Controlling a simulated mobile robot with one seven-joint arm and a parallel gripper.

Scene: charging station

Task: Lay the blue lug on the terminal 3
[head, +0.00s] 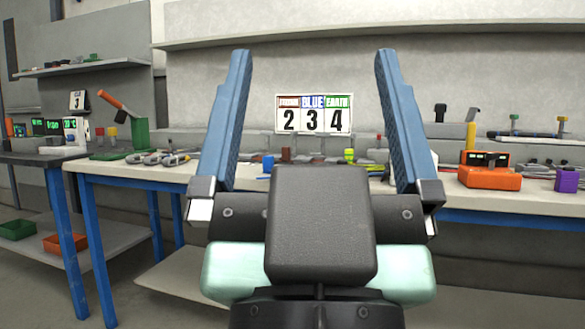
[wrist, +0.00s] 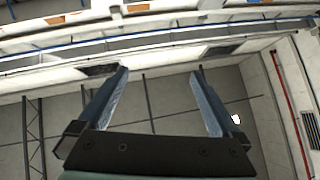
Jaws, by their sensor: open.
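My gripper (head: 314,52) is raised in front of the bench, its two blue fingers wide apart with nothing between them. In the wrist view my gripper (wrist: 158,72) is also open and empty, against the room's walls and ceiling. A small blue piece (head: 268,163) lies on the bench behind the fingers; it is too small to tell if it is the blue lug. A sign (head: 314,114) at the back of the bench shows BLUE over 3, between 2 and 4. Terminal 3 cannot be made out; my gripper hides part of the bench below the sign.
The long bench (head: 120,171) has a blue front edge. An orange box (head: 489,178) and a purple block (head: 567,180) are at the right. A second table (head: 35,158) stands at far left.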

